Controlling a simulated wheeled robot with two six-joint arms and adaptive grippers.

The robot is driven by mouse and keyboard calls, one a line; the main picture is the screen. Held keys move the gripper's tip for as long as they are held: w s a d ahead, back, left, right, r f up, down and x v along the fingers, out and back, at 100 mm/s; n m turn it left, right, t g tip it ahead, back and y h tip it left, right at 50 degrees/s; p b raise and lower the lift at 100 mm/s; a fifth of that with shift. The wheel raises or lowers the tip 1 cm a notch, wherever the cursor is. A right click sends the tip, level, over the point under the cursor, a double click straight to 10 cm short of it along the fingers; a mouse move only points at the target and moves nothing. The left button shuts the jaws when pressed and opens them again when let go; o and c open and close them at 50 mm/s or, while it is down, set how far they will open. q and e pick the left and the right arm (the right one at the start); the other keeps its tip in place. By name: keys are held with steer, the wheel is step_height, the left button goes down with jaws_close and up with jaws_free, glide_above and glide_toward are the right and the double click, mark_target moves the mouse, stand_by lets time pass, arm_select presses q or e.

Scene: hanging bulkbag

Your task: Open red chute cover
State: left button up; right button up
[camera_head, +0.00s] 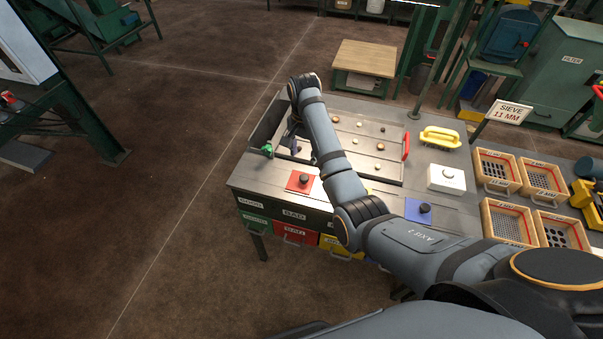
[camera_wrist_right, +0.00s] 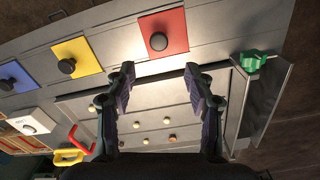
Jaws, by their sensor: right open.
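The red chute cover (camera_head: 294,186) is a flat square plate with a black knob, lying on the front part of the metal table. In the right wrist view the red cover (camera_wrist_right: 174,32) lies flat beyond my fingertips, with its round knob (camera_wrist_right: 158,41) on top. My right gripper (camera_head: 291,143) is over the tray behind the cover, apart from it. In the right wrist view my right gripper (camera_wrist_right: 159,69) is open and empty, its two fingers spread on either side of the knob's line. My left gripper does not show.
The shallow metal tray (camera_head: 262,128) holds several small round pieces. A green piece (camera_head: 267,150) sits at its left edge. Yellow (camera_wrist_right: 77,58) and blue covers (camera_head: 412,216) lie beside the red one. A white box (camera_head: 437,183) and yellow handle (camera_head: 440,136) stand right.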

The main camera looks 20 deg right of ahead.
mark_target(304, 177)
step_height(304, 177, down, 10)
steer(key=shift+s+d+f+p, duration=0.1)
steer(key=shift+f+p, duration=0.15)
steer(key=shift+p, duration=0.7)
jaws_close()
